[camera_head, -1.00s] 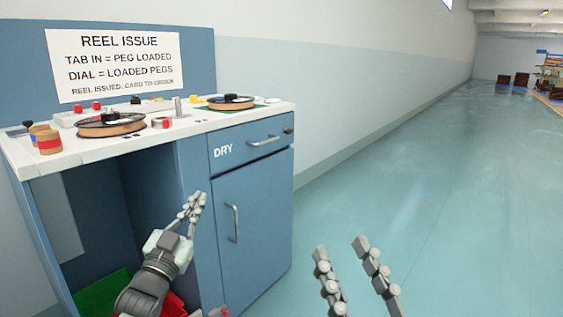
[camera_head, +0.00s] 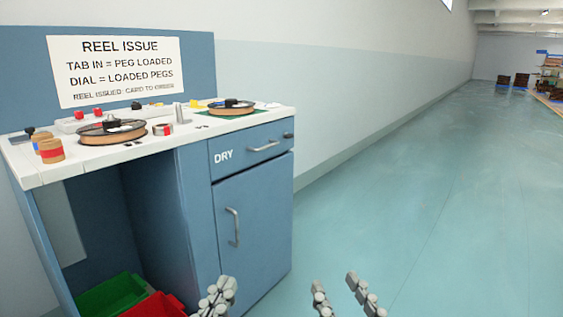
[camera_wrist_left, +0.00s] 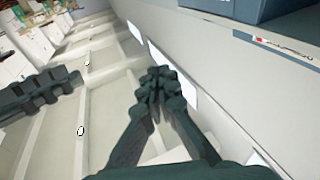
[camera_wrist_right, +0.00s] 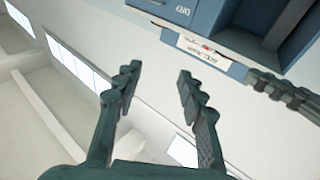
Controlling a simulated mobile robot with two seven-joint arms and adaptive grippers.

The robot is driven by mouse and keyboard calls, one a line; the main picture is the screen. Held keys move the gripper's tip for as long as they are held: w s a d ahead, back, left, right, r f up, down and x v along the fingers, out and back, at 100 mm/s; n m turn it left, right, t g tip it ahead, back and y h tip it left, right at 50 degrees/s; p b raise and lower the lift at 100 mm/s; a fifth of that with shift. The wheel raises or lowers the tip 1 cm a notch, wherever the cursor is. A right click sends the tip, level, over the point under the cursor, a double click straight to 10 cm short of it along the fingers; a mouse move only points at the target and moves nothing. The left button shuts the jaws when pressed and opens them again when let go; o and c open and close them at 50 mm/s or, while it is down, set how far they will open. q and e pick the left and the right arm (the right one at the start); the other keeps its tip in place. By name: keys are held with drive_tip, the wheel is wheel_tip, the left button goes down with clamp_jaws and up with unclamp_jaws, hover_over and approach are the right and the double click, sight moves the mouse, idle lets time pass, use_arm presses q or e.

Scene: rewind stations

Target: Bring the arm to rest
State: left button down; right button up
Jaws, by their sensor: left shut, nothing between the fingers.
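My left gripper (camera_head: 218,298) is low in the head view, in front of the cabinet's lower right part. Its fingers are together with nothing between them, and the left wrist view shows the closed fingertips (camera_wrist_left: 162,85). My right gripper (camera_head: 345,296) is at the bottom of the head view over the floor, right of the cabinet. Its two fingers stand apart and empty, which the right wrist view also shows (camera_wrist_right: 157,90). Most of both arms is out of the head view.
The blue cabinet (camera_head: 253,215) has a white worktop (camera_head: 105,153) carrying reels (camera_head: 112,131) and small parts. Green (camera_head: 110,295) and red (camera_head: 155,305) bins sit in its open bay. A sign (camera_head: 116,70) stands behind. The floor to the right is clear.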

use_arm(q)
drive_tip(key=a+f+g+y+p, duration=0.2)
drive_tip(key=a+f+g+p, duration=0.15)
drive_tip(key=f, duration=0.55)
drive_tip(key=a+f+g+y+p, duration=0.2)
drive_tip(key=a+f+g, duration=0.25)
drive_tip(key=f, duration=0.45)
use_arm(e)
drive_tip(key=d+f+g+h, duration=0.2)
drive_tip(key=d+f+g, duration=0.2)
drive_tip(key=f, duration=0.5)
drive_tip(key=d+f+g+h, duration=0.2)
drive_tip(key=d+f+g, duration=0.2)
drive_tip(key=f, duration=0.5)
use_arm(q)
drive_tip(key=s+a+f+n+g+y+p, duration=0.2)
drive_tip(key=s+a+f+g, duration=0.6)
drive_tip(key=s, duration=0.5)
wheel_tip(320, 180, down, 4)
drive_tip(key=shift+a+r+y+p, duration=0.2)
drive_tip(key=shift+a+y+p, duration=0.6)
drive_tip(key=shift+a+p, duration=0.3)
use_arm(e)
drive_tip(key=s+d+f+m+g+h, duration=0.2)
drive_tip(key=s+d+f+g, duration=0.6)
drive_tip(key=s, duration=0.5)
wheel_tip(320, 180, down, 4)
drive_tip(key=shift+d+r+h, duration=0.25)
drive_tip(key=shift+d+h, duration=0.55)
drive_tip(key=shift+d, duration=0.35)
